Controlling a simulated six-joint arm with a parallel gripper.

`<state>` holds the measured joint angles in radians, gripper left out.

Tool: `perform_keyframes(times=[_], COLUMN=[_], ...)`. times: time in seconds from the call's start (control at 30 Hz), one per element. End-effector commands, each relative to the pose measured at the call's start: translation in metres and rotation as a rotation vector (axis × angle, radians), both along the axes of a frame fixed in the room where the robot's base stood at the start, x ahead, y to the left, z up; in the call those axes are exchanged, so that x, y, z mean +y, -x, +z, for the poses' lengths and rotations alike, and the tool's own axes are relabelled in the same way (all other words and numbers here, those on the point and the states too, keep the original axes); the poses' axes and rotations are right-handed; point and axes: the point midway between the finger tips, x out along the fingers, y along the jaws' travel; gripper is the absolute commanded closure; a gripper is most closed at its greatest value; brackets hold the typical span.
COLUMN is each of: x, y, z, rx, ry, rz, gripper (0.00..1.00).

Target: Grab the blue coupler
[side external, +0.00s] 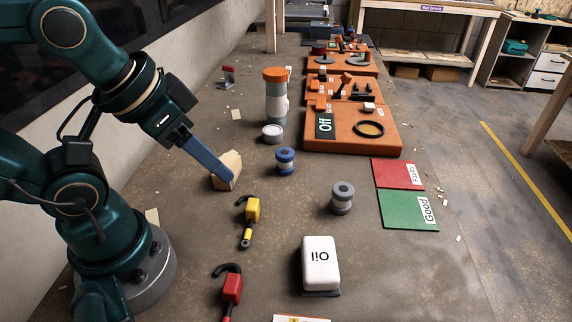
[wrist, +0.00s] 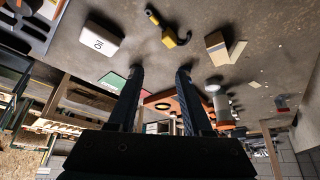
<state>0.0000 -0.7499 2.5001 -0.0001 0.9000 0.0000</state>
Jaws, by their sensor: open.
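A wooden block (side external: 231,165) is by my fingertips. A grey coupler (side external: 342,197) stands to the right. A yellow hook (side external: 252,209), a red hook (side external: 232,287) and an Oil container (side external: 320,262) are nearer the camera. A round white lid (side external: 272,132) and tall cylinder (side external: 276,100) are behind.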

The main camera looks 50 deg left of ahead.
Motion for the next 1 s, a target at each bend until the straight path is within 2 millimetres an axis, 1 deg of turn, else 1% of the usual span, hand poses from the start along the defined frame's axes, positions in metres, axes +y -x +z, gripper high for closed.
perform_keyframes(times=[0.03,0.07,0.1,0.13,0.17,0.47,0.57,0.67,0.77,0.87,1.0], x=[0.0,0.0,0.0,0.0,0.0,0.0,0.002,0.014,0.029,0.042,0.057], y=[0.0,0.0,0.0,0.0,0.0,0.0,0.004,0.003,-0.003,-0.012,-0.03], z=[0.0,0.0,0.0,0.0,0.0,0.0,-0.002,0.008,0.016,0.022,0.028], rx=[0.0,0.0,0.0,0.0,0.0,0.0,0.02,0.029,0.09,0.166,0.286], ry=[0.0,0.0,0.0,0.0,0.0,-0.002,-0.032,-0.14,-0.266,-0.381,-0.535], rz=[0.0,0.0,0.0,0.0,0.0,-0.004,-0.042,-0.126,-0.226,-0.33,-0.477], gripper=[0.5,0.46,0.31,0.19,0.14,0.14,0.14,0.14,0.14,0.14,0.14])
